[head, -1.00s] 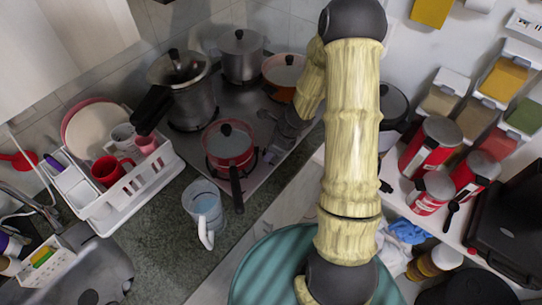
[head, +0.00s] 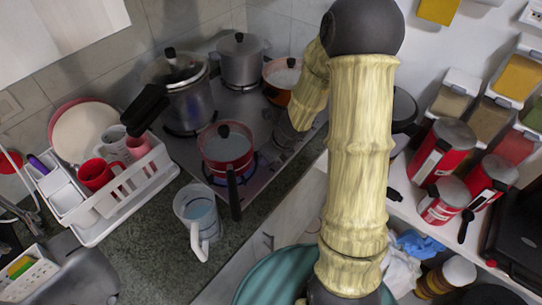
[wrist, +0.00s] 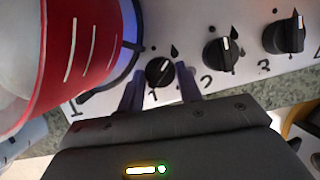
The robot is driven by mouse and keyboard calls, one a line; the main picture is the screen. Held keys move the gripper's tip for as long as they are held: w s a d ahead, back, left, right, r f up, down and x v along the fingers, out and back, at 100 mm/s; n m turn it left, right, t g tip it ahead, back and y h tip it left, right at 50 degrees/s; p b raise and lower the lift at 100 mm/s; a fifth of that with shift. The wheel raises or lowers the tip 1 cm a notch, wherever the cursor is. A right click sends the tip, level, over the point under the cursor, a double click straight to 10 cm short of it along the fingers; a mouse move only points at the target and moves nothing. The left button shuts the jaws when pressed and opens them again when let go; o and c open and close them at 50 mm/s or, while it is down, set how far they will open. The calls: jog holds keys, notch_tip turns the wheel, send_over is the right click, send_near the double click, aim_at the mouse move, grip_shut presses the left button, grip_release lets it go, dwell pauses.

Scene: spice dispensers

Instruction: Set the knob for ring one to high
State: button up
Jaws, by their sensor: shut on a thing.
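In the wrist view, my gripper (wrist: 160,88) has its two dark fingers on either side of a round black knob (wrist: 158,73) and is shut on it. This is the leftmost of the knobs in view, beside the knobs marked 2 and 3. Its white pointer mark tilts up and right, toward a dark flame symbol (wrist: 175,50). A red pot (wrist: 85,45) stands on the ring just left of it, with a blue glow at the ring's edge. In the head view the red pot (head: 227,150) also shows blue under it; my arm hides the fingertips and knobs.
Knob 2 (wrist: 222,54) and knob 3 (wrist: 285,36) are close on the right. A glass jug (head: 197,215) and a white dish rack (head: 115,200) stand left. A shelf with red canisters (head: 440,150) is right.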

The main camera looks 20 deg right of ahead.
jog(key=o, duration=1)
jog(key=shift+r, duration=0.1)
jog(key=p+v, duration=1)
jog(key=v, duration=0.7)
jog(key=shift+d, duration=0.15)
jog(key=shift+s, duration=0.1)
